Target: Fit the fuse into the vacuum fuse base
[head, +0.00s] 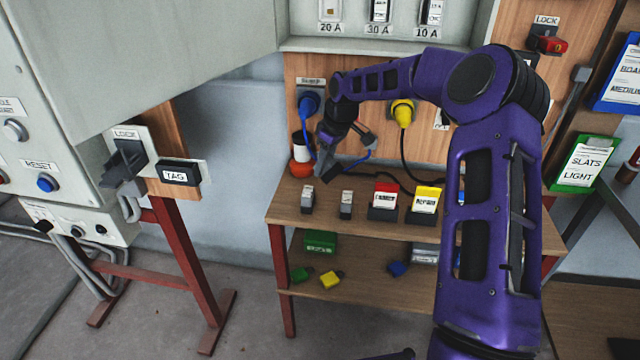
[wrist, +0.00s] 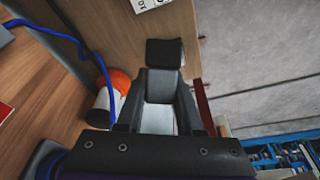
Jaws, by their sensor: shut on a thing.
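My gripper (head: 327,158) is at the back left of the wooden bench, above its top. In the wrist view my gripper (wrist: 165,80) is shut on a small dark block, which I take for the fuse (wrist: 165,51), at the fingertips. Part of it is hidden between the fingers, and its label does not show. Fuse-sized parts in a panel at the top of the head view are labelled 20 A (head: 330,10), 30 A (head: 379,11) and 10 A (head: 431,12). I cannot tell which fitting is the vacuum fuse base.
A white and orange cylinder (head: 300,167) stands close left of my gripper, by a blue plug (head: 308,104) and cable. Two small grey blocks (head: 307,198) (head: 346,204) and red and yellow card holders (head: 384,200) (head: 425,204) line the bench front. A yellow plug (head: 403,112) hangs right.

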